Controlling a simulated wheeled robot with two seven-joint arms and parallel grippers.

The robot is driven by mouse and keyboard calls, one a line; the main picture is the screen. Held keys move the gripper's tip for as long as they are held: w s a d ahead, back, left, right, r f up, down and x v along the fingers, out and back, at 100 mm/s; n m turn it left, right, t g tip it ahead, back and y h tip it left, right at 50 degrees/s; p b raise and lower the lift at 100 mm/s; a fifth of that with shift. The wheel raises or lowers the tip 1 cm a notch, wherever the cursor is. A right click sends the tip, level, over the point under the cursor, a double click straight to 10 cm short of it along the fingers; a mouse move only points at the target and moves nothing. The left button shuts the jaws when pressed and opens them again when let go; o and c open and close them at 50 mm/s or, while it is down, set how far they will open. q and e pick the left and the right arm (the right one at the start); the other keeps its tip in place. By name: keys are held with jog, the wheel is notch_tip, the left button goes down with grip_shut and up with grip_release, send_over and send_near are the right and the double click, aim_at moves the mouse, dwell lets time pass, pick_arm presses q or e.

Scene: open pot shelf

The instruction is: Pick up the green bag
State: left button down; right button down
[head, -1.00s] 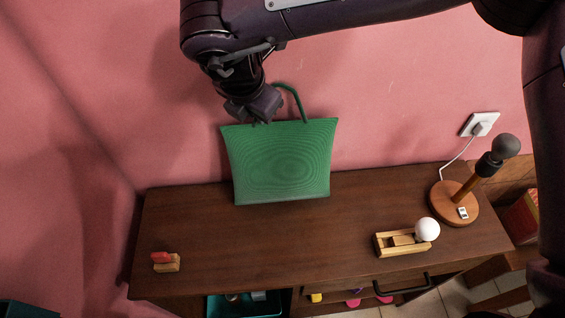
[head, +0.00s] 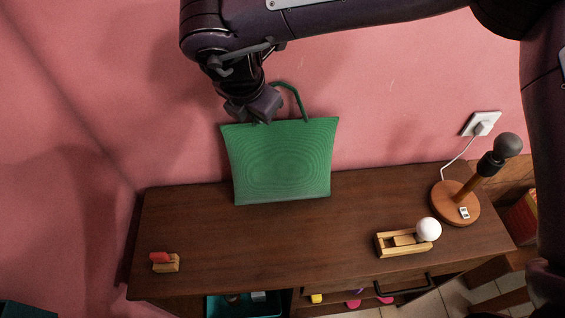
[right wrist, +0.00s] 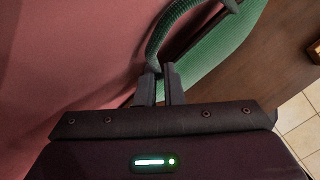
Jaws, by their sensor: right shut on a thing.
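The green bag (head: 282,162) stands upright on the brown cabinet top, close to the pink wall, in the head view. Its handle (head: 291,98) arches above its top edge. My right gripper (head: 262,118) is at the left part of the bag's top edge, at the handle's base. In the right wrist view the bag (right wrist: 211,62) is beyond the fingers, and the right gripper (right wrist: 160,72) is shut on the green handle (right wrist: 158,38). The exact contact is partly hidden by the fingers. My left gripper is not in view.
On the cabinet top (head: 300,235) are a small red and wooden block (head: 165,262) at left, a wooden tray with a white ball (head: 428,229), and a lamp (head: 455,202) at right, corded to a wall socket (head: 481,124). The top's middle is clear.

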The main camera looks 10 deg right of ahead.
dwell(0.3)
jog(key=shift+r+p, duration=0.4)
jog(key=shift+p, duration=0.05)
jog(key=shift+s+b, duration=0.1)
jog(key=shift+b, duration=0.6)
notch_tip(320, 180, up, 7)
jog(key=b, duration=0.2)
jog(key=s+b, duration=0.4)
jog(key=s, duration=1.6)
jog(key=shift+f, duration=0.15)
jog(key=shift+w, duration=0.1)
